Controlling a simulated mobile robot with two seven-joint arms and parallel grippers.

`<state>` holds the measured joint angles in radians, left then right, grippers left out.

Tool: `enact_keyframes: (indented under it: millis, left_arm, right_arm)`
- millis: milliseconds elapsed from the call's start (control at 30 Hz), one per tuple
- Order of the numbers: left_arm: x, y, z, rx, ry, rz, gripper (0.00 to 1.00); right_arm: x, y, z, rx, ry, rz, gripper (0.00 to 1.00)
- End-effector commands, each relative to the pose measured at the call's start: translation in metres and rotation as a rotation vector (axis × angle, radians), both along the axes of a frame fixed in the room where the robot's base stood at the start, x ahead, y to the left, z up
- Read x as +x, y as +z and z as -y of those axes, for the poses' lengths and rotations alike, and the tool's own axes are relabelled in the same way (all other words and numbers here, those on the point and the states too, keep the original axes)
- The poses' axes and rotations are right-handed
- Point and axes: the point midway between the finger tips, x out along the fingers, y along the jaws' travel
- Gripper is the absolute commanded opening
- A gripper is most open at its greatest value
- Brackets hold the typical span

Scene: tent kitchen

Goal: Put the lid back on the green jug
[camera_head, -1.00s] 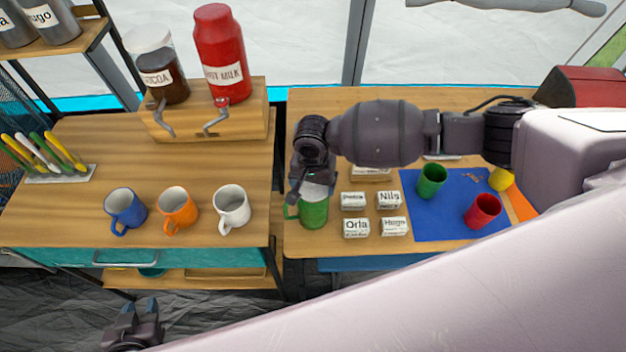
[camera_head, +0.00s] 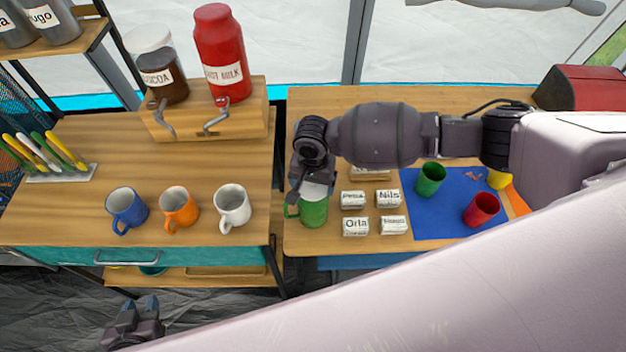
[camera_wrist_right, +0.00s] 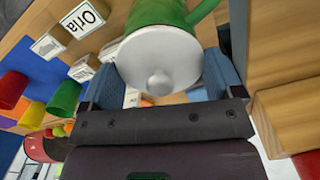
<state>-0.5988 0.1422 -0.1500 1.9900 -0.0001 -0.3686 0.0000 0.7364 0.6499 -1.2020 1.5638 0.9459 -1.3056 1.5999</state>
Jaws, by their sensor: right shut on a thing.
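The green jug (camera_head: 314,213) stands on the right-hand wooden table near its left edge, its handle toward the left. It also shows at the top of the right wrist view (camera_wrist_right: 157,12). My right gripper (camera_head: 312,187) is directly over the jug, pointing down, and is shut on the white lid (camera_wrist_right: 160,55). In the wrist view the lid, with its round knob, lies across the jug's mouth between the fingers. Whether it is fully seated is hidden. My left gripper (camera_head: 140,308) is empty and open, low in front of the left counter.
Several name blocks (camera_head: 356,226) lie just right of the jug. A blue mat (camera_head: 440,220) holds a green cup (camera_head: 431,179) and a red cup (camera_head: 482,210). Blue (camera_head: 125,210), orange (camera_head: 178,208) and white (camera_head: 232,208) mugs stand on the left counter.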

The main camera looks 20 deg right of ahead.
Motion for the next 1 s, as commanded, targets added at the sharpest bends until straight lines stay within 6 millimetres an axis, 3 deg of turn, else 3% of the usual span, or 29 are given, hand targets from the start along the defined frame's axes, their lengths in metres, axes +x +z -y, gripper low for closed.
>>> enact_keyframes:
  millis: [400, 433, 500, 1000]
  left_arm:
    - [0.0004, 0.0008, 0.0001, 0.000, 0.000, 0.001, 0.37]
    - [0.0004, 0.0008, 0.0001, 0.000, 0.000, 0.001, 0.37]
    - [0.0002, 0.0008, 0.0001, 0.000, 0.000, 0.001, 0.37]
    - [-0.0036, -0.0013, -0.0005, 0.000, 0.002, -0.007, 0.37]
  right_arm:
    - [0.0000, -0.0002, 0.0001, -0.001, 0.000, -0.001, 0.64]
    - [0.0000, -0.0002, 0.0002, -0.001, 0.000, -0.001, 0.91]
    - [0.0000, -0.0002, 0.0002, -0.001, 0.000, -0.001, 1.00]
    - [0.0002, 0.0053, 0.0006, -0.001, -0.001, -0.001, 1.00]
